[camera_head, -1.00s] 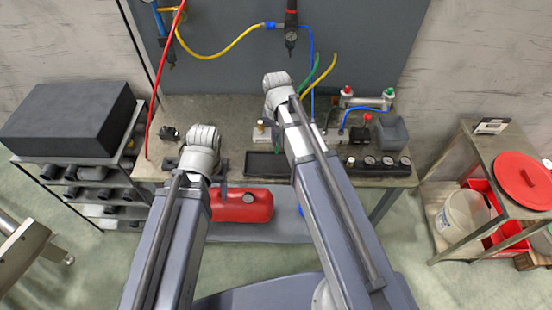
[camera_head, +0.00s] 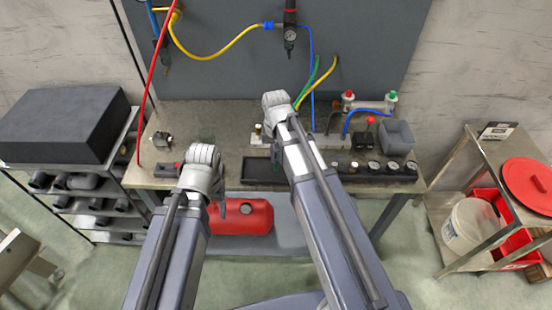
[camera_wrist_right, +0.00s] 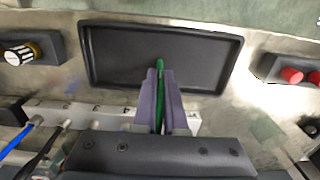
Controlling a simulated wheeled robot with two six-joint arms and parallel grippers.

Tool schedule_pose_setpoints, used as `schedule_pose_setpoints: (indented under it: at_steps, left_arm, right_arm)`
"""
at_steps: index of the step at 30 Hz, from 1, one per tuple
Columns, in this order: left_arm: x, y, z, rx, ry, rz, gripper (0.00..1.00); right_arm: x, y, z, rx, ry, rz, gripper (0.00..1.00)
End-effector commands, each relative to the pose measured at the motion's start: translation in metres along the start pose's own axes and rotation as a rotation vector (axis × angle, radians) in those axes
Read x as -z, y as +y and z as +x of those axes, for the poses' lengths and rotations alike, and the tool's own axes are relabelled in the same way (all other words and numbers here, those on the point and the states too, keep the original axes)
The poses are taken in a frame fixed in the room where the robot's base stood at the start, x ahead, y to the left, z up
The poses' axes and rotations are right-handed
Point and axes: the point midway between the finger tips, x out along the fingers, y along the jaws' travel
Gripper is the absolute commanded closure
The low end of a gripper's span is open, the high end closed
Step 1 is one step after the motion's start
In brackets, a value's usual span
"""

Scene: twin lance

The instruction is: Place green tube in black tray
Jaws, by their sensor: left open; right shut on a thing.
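The black tray (camera_head: 255,180) is a shallow dark rectangle on the workbench, partly hidden behind my right arm in the head view. It fills the upper middle of the right wrist view (camera_wrist_right: 205,50). My right gripper (camera_wrist_right: 160,76) is shut on the green tube (camera_wrist_right: 160,64), whose end sticks out past the fingertips over the tray floor. I cannot tell whether the tube touches it. In the head view a green line (camera_head: 310,78) runs from the back panel down behind my right wrist. My left gripper (camera_head: 221,203) is open and empty by the bench's front edge.
Gauges (camera_head: 374,167), a grey bin (camera_head: 396,137) and a fitting with red and green caps (camera_head: 370,103) stand right of the tray. A red tank (camera_head: 242,217) lies under the bench.

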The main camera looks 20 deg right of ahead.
Motion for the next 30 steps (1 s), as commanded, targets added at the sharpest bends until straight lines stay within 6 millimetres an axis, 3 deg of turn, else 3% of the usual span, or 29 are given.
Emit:
schedule_pose_setpoints:
  at_steps: [2, 3, 10, 22, 30]
  left_arm:
    - [0.0, 0.0, 0.0, 0.0, 0.0, 0.0, 0.33]
    - [0.0, 0.0, 0.0, 0.0, 0.0, 0.0, 0.33]
    - [0.0, 0.0, 0.0, 0.0, 0.0, 0.0, 0.33]
    - [0.0, 0.0, -0.004, 0.0, 0.0, 0.0, 0.33]
    - [-0.002, -0.003, -0.029, 0.0, 0.0, 0.001, 0.33]
  right_arm:
    - [0.0, 0.0, 0.0, 0.0, 0.0, 0.0, 1.0]
    - [0.0, 0.0, 0.0, 0.0, 0.0, 0.0, 0.88]
    - [0.0, 0.0, 0.0, 0.0, 0.0, 0.0, 0.62]
    - [0.0, 0.0, -0.005, 0.0, 0.0, 0.0, 0.61]
    - [0.0, 0.0, -0.029, 0.0, 0.0, 0.0, 0.61]
